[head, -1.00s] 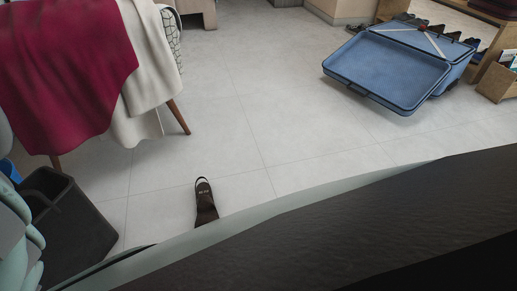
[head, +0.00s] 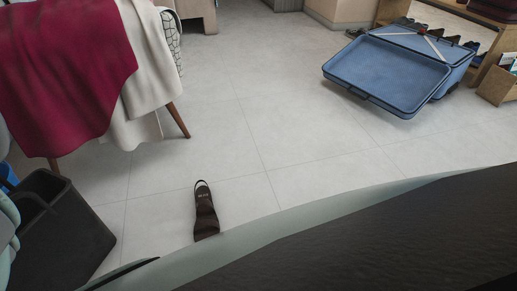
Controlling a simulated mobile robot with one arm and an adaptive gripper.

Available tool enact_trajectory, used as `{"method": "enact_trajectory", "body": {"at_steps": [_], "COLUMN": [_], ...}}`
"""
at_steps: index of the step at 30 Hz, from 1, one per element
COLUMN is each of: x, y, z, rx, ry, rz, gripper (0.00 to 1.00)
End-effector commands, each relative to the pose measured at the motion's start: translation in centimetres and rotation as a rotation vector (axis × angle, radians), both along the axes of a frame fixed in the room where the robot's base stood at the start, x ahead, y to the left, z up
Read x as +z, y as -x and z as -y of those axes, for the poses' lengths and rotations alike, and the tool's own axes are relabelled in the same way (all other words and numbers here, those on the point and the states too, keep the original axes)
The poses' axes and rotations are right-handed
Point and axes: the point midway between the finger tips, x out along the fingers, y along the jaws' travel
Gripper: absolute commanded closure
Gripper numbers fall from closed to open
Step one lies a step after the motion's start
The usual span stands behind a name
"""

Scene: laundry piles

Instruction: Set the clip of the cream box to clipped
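I cannot make out the cream box or its clip in the head view. My gripper is not in view either, so I cannot see where it is relative to the box or whether it holds anything.
A black bin (head: 62,235) stands at the lower left. Magenta (head: 65,65) and cream (head: 148,65) cloths hang over wooden-legged furniture. An open blue suitcase (head: 385,72) and wooden shelf (head: 495,58) are at right. The middle floor is clear.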

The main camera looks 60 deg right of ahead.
Motion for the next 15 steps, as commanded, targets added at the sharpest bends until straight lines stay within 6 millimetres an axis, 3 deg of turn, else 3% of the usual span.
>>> {"method": "enact_trajectory", "body": {"at_steps": [14, 15], "x": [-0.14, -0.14], "y": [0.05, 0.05], "z": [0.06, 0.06], "rx": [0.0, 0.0], "ry": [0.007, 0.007], "rz": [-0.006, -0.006], "gripper": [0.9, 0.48]}}
